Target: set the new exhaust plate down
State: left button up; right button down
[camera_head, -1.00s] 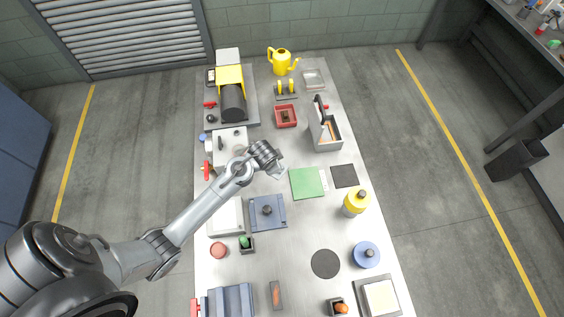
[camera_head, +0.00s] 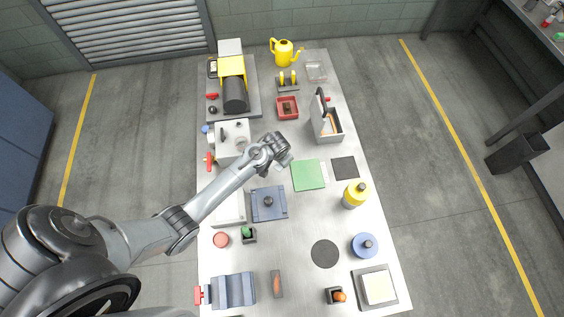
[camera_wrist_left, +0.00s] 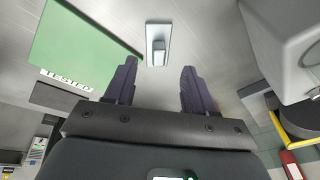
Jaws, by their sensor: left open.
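My left gripper (camera_wrist_left: 152,88) is open, with its two dark fingers apart and nothing between the tips. In the head view the left gripper (camera_head: 283,161) is over the middle of the table, left of the green mat (camera_head: 308,174). A small light-grey plate with a raised block (camera_wrist_left: 158,44), seemingly the exhaust plate, shows just beyond the fingertips, apart from them. It is beside the green mat (camera_wrist_left: 80,38), not on it. In the head view the gripper largely hides this plate. A "TESTED" label (camera_wrist_left: 66,78) runs along the mat's edge. My right gripper is not in view.
A white pump body (camera_head: 231,130) stands left of the gripper, and a blue-grey fixture (camera_head: 269,204) with a dark knob lies below it. The table's lower middle has free room.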

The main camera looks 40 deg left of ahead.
pick_arm(q)
jog(key=shift+x, duration=2.1)
jog(key=shift+d, duration=0.1)
grip_shut()
